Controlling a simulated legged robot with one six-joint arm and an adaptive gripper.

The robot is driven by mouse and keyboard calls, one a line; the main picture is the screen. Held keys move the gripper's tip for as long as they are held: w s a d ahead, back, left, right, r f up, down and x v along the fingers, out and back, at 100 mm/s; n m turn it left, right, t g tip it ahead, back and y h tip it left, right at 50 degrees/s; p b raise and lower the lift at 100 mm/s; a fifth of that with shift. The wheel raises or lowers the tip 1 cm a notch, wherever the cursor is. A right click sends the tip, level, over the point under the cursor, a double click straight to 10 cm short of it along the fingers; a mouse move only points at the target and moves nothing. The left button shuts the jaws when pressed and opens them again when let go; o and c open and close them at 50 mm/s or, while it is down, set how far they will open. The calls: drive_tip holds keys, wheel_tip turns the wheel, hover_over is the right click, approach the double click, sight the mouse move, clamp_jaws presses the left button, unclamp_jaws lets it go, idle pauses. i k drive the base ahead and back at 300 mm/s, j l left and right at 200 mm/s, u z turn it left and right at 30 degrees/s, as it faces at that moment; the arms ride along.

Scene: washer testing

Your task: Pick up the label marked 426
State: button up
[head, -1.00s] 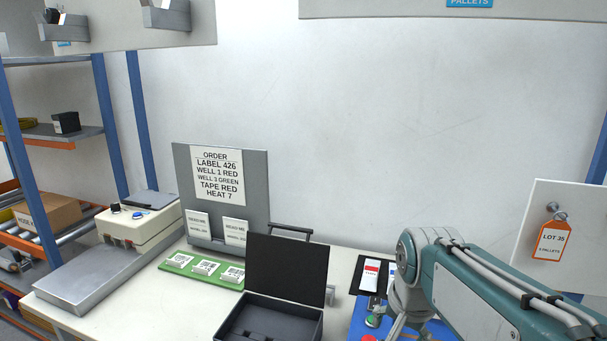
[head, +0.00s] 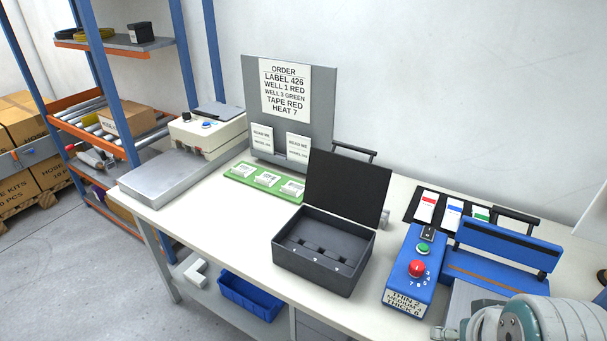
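Three white label stacks sit in a row on a green tray (head: 232,177): a left stack (head: 243,171), a middle stack (head: 267,179) and a right stack (head: 292,188). Their printing is too small to read, so I cannot tell which is 426. The order board (head: 285,90) behind them reads label 426, well 1 red, well 3 green, tape red, heat 7. Part of my arm shows at the bottom right, far from the labels. I cannot make out my gripper's fingers there.
An open black case (head: 322,262) stands in front of the tray. A scale-like machine (head: 208,133) with a grey plate is to the left. A blue control box (head: 408,285), a blue sealer (head: 505,245) and a dark mat with coloured strips (head: 412,208) are to the right.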

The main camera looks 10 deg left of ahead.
sight(294, 186)
drive_tip(key=i+j+z, duration=0.1)
drive_tip(key=j, duration=0.5)
drive_tip(key=i+j+z, duration=0.15)
drive_tip(key=j, duration=0.45)
drive_tip(key=i+j+z, duration=0.1)
drive_tip(key=i+j, duration=0.15)
drive_tip(key=j, duration=0.4)
drive_tip(key=i+j+z, duration=0.15)
drive_tip(key=j, duration=0.5)
drive_tip(key=j+z, duration=0.1)
drive_tip(key=j, duration=0.5)
